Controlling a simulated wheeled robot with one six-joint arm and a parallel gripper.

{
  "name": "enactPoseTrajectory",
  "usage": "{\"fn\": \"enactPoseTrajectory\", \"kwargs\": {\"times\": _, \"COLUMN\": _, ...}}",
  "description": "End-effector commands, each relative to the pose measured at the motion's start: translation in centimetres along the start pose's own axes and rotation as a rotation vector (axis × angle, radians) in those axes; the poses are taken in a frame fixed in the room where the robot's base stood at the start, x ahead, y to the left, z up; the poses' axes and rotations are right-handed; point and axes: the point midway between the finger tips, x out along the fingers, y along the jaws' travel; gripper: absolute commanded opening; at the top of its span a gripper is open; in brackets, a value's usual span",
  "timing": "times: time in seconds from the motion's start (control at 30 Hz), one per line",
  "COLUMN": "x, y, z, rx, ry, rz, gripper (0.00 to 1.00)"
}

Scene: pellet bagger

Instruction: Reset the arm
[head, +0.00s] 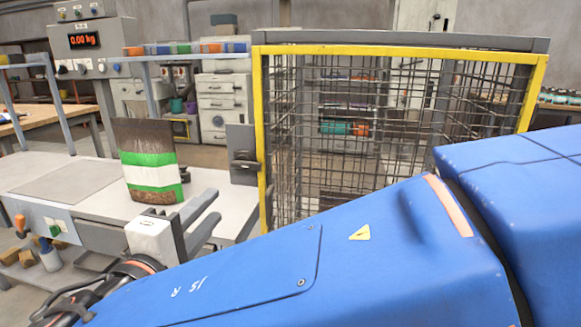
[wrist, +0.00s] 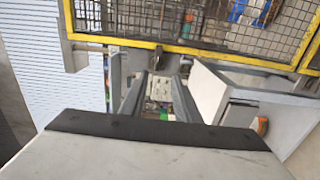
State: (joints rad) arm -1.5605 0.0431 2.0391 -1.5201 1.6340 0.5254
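My gripper (head: 214,206) shows in the head view at the front right of the bench, at the end of my blue arm. Its two grey fingers are apart with nothing visible between them. The wrist view also shows my gripper (wrist: 160,84) with a clear gap between the fingers. A brown, green and white bag (head: 150,172) stands upright on the bench behind my gripper in the head view. The gripper appears apart from it. The bag cannot be made out in the wrist view.
A mesh cage with a yellow frame (head: 259,130) stands close beyond my arm; its yellow rail (wrist: 180,47) crosses the wrist view. The light bench (head: 40,168) is at left. A scale display (head: 84,40) reads 0.00 kg. Small colored bins (head: 182,49) line a shelf behind.

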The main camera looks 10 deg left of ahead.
Motion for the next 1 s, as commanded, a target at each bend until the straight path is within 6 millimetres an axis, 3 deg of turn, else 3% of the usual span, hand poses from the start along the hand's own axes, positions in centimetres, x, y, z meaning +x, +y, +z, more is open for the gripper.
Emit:
{"fn": "enactPoseTrajectory", "kwargs": {"times": 0.17, "x": 4.2, "y": -0.9, "z": 4.5, "rx": -0.006, "ry": -0.094, "rz": -0.085, "gripper": 0.29}}
{"fn": "enactPoseTrajectory", "kwargs": {"times": 0.3, "x": 8.2, "y": -2.4, "z": 9.9, "rx": -0.003, "ry": -0.198, "rz": -0.193, "gripper": 0.29}}
{"fn": "enactPoseTrajectory", "kwargs": {"times": 0.5, "x": 11.9, "y": -4.7, "z": 17.8, "rx": 0.026, "ry": -0.335, "rz": -0.348, "gripper": 0.29}}
{"fn": "enactPoseTrajectory", "kwargs": {"times": 0.77, "x": 13.8, "y": -7.8, "z": 27.6, "rx": 0.109, "ry": -0.49, "rz": -0.54, "gripper": 0.29}}
{"fn": "enactPoseTrajectory", "kwargs": {"times": 1.0, "x": 13.2, "y": -10.8, "z": 35.2, "rx": 0.232, "ry": -0.607, "rz": -0.701, "gripper": 0.29}}
